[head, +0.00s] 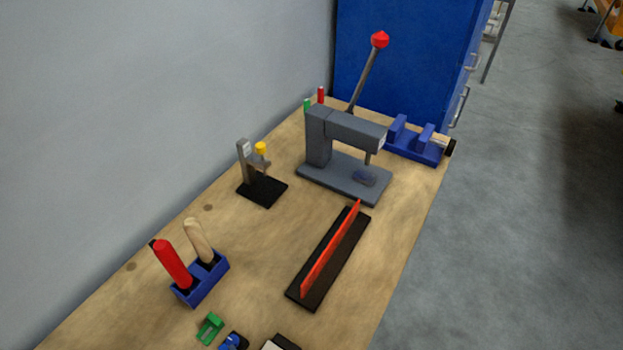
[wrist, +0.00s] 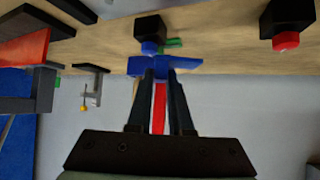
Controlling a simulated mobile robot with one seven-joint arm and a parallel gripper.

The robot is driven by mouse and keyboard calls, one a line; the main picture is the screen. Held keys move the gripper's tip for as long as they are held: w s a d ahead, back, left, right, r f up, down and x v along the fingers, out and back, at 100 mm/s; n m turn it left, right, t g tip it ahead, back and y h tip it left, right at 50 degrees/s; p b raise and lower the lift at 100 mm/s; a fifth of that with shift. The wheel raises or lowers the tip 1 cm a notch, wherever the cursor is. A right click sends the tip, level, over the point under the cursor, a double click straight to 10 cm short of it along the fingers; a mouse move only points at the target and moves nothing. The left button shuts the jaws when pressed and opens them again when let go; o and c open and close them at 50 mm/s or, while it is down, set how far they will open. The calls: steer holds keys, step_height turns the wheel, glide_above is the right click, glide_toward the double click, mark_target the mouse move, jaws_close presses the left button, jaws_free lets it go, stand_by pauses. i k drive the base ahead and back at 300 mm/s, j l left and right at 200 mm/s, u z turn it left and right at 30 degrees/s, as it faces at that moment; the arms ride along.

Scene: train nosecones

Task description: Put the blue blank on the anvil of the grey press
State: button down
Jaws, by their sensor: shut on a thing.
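The blue blank (wrist: 150,48) is a small rounded blue piece at the top of a black block (wrist: 150,27) in the wrist view, where the scene appears upside down. My gripper (wrist: 161,72) is shut on it at the fingertips; the contact is hard to make out against blue behind. In the head view the blank (head: 233,342) is at the bottom edge, and my gripper does not show. The grey press (head: 350,130) stands at the far end of the bench with its red-knobbed lever raised. Its round anvil (head: 364,176) sits on the base under the ram.
A blue rack (head: 205,282) holds a red and a wooden handle. A black tray with an upright red strip (head: 330,255) lies before the press. A dial stand (head: 262,188), blue vise (head: 415,145) and small green piece (head: 209,328) stand around.

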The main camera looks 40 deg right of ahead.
mark_target(365, 177)
steer(key=z, duration=1.35)
steer(key=i+j+z, duration=0.2)
steer(key=z, duration=0.25)
steer(key=i+j+z, duration=0.15)
steer(key=j+z, duration=0.3)
steer(key=i+j, duration=0.15)
steer(key=j, duration=0.2)
steer(key=i+j, duration=0.2)
steer(key=j, duration=0.15)
steer(key=i+j, duration=0.15)
steer(key=j, duration=0.25)
